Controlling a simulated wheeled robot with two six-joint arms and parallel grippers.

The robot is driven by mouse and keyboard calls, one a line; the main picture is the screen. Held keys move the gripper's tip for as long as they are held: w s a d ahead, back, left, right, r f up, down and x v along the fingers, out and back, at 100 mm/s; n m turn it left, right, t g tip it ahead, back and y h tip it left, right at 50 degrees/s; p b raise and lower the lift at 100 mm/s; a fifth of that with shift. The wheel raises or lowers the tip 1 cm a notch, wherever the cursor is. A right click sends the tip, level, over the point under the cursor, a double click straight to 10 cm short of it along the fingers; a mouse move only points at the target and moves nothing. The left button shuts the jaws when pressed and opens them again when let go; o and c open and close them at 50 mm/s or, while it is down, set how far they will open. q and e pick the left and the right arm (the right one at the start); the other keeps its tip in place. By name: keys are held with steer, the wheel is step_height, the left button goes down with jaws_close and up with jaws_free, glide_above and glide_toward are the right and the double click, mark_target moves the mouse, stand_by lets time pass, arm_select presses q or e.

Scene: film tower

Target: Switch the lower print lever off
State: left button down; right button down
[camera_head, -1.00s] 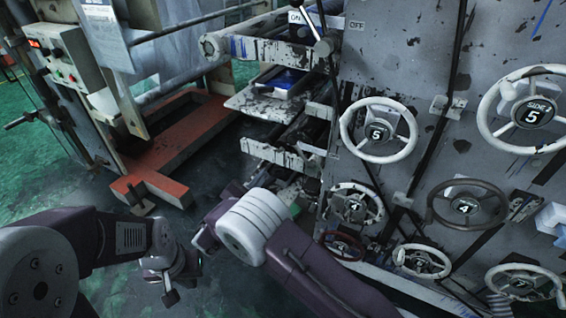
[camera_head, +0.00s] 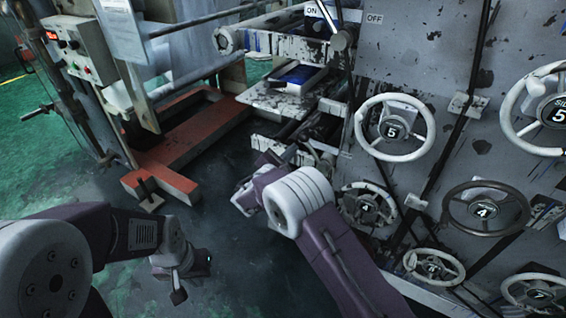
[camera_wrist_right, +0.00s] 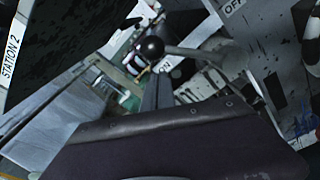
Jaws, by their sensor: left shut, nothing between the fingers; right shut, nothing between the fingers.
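In the right wrist view a lever with a black ball knob (camera_wrist_right: 152,47) and a grey tapered rod lies across the middle. Its knob is at the left, by a white label that seems to read ON; an OFF label (camera_wrist_right: 233,6) is at the top right. My right gripper (camera_wrist_right: 157,82) is shut and empty, its fingers just below the knob in the picture; contact cannot be told. In the head view my right gripper (camera_head: 288,155) is low beside the machine; the lower lever is not clear there. My left gripper (camera_head: 200,262) is shut and empty, over the floor.
Another lever (camera_head: 340,40) stands between ON and OFF labels at the top of the head view. A red frame (camera_head: 190,140) stands at the left. Dark floor is free between.

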arm_select(q)
steer(key=shift+f, duration=0.1)
arm_select(e)
steer(key=shift+d+r, duration=0.4)
steer(key=shift+r, duration=0.15)
steer(key=shift+s, duration=0.1)
